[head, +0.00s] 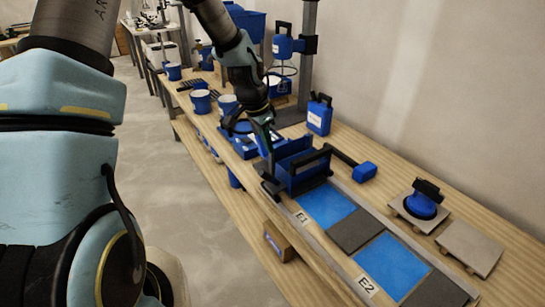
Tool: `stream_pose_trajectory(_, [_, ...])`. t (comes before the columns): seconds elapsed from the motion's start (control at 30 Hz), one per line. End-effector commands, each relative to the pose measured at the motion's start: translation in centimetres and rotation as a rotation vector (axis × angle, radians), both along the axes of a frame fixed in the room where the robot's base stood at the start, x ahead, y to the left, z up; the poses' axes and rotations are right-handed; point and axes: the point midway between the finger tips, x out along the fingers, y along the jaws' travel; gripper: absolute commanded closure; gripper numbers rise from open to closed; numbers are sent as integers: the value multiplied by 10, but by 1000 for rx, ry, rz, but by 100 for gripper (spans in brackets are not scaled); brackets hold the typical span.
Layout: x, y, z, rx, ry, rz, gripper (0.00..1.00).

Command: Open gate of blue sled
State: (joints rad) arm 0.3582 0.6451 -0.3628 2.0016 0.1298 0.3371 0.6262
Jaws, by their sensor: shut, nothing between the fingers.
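The blue sled (299,169) is a box-like blue body with black parts, standing at the far end of the tile strip on the wooden bench. My gripper (268,147) points down at the sled's far left side, close against it. The gripper is small and dark in this view; its fingers look shut with nothing held. I cannot tell whether it touches the sled. The sled's gate cannot be clearly told apart from its body, and the far side is partly hidden by my gripper and wrist.
A blue square (326,206) marked E1 and another blue square (392,264) marked E2 lie before the sled, with grey tiles between. A blue-headed mallet (364,172) lies to the right. A suction lifter (420,205) sits on a tile. Cups and a blue jug (319,115) stand behind.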

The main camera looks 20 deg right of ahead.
Motion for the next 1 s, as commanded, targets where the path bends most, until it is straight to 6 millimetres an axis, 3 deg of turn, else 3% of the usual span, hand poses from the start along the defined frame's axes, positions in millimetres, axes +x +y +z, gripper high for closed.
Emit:
stream_pose_trajectory(0.13, [0,11,22,-2,-4,2,100])
stream_pose_trajectory(0.3, [-3,17,35,-1,-3,0,100])
stream_pose_trajectory(0.83, [-3,18,38,-2,-2,1,100])
stream_pose_trajectory(0.93, [-1,33,41,11,-2,49,100])
stream_pose_trajectory(1.0, [-1,59,46,32,2,133,100])
